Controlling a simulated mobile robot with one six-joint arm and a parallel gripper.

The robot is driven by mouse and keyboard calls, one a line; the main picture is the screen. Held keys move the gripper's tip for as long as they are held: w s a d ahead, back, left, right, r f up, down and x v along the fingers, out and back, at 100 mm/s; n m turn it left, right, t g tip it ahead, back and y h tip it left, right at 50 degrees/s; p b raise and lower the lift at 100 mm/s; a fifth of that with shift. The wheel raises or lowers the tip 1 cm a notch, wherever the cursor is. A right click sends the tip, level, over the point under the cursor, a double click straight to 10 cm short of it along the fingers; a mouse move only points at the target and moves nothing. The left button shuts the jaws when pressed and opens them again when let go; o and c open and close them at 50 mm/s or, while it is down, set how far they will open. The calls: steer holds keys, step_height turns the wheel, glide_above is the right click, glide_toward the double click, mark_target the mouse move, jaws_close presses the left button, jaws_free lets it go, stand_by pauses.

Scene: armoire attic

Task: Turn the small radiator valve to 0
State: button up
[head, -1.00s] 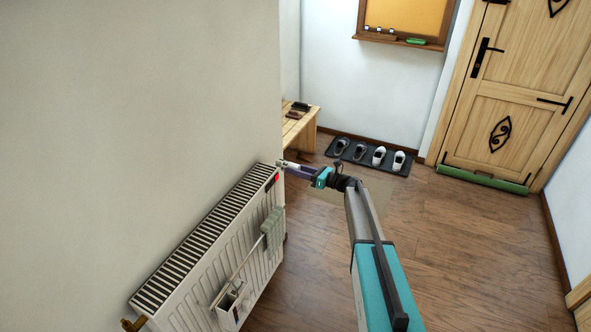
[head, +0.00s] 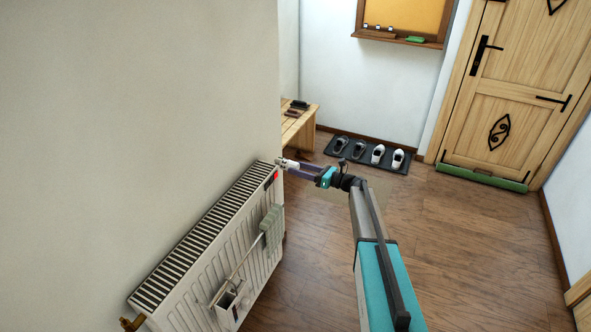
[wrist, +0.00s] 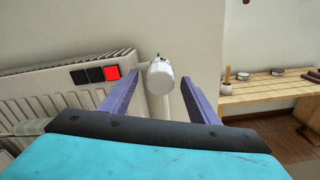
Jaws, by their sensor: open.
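The small radiator valve is a white, round knob (wrist: 160,76) at the end of the radiator; in the head view it shows as a small white piece (head: 288,163) by the radiator's far top corner. My gripper (wrist: 174,98) is open, with one purple finger on each side of the knob. In the wrist view gaps show between the knob and the fingers. In the head view my gripper (head: 290,168) reaches the far end of the radiator from the right. I cannot read any number on the knob.
The white radiator (head: 225,245) has a red light (wrist: 112,73) beside dark squares at its upper corner. A grey-green cloth (head: 271,226) and a white holder (head: 230,302) hang on its front. A wooden bench (head: 300,127) stands beyond. The floor to the right is open.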

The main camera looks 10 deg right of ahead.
steer(key=b+v, duration=0.1)
steer(key=v, duration=1)
steer(key=shift+s+d+b, duration=0.2)
steer(key=shift+d+b, duration=0.05)
steer(key=shift+b, duration=0.05)
steer(key=s+a+f+n+g+h, duration=0.2)
steer(key=s+a+f+n+g, duration=0.15)
steer(key=s+a+f, duration=0.4)
steer(key=s+a+f+n+g+h, duration=0.1)
steer(key=s+a+f+n+g, duration=0.3)
steer(key=s+f, duration=0.6)
steer(key=s+a+f+n+g+h, duration=0.25)
steer(key=s+a+f+n, duration=0.25)
steer(key=s+a+f, duration=0.4)
steer(key=s+d+f+n+g+h, duration=0.2)
steer(key=s+n, duration=0.3)
steer(key=s, duration=0.5)
steer(key=s+d+f+n+g+h, duration=0.2)
steer(key=s+n+h, duration=0.2)
steer(key=s, duration=0.7)
steer(key=s+d+f+n+g+h, duration=0.2)
steer(key=s+n, duration=0.5)
steer(key=s, duration=0.4)
steer(key=shift+d+h, duration=0.55)
steer(key=shift+d, duration=0.05)
